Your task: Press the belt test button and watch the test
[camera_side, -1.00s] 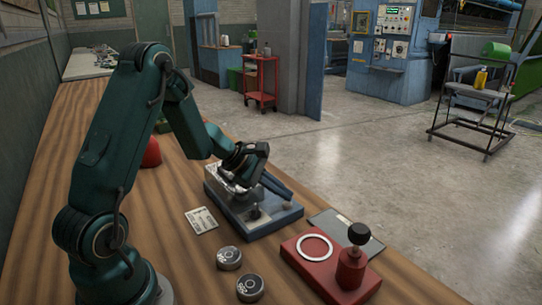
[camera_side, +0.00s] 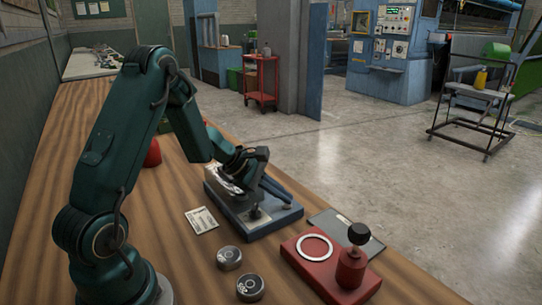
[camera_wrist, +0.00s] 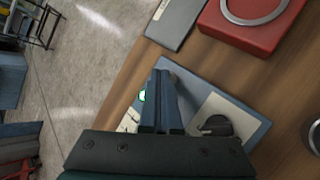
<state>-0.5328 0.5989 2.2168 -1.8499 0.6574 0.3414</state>
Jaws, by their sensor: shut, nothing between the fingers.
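The belt tester is a blue-based device (camera_side: 268,228) on the wooden bench, with a pale top plate and a black knob (camera_side: 256,213). In the wrist view its blue base (camera_wrist: 200,80) and the knob (camera_wrist: 215,126) show right of my fingers. A bright green spot (camera_wrist: 142,96), a button or lamp, shows just left of the fingers, partly covered. My gripper (camera_side: 289,201) is shut and empty, its fingers slanting down over the right part of the tester. In the wrist view the fingertips (camera_wrist: 161,72) lie beside a small brownish post. I cannot tell whether they touch anything.
A red block with a pale ring (camera_side: 313,247) and a black-topped post (camera_side: 352,260) stands to the front right. A dark flat plate (camera_side: 345,226) lies behind it. Two round metal pieces (camera_side: 229,257) and a printed card (camera_side: 201,220) lie on the near bench.

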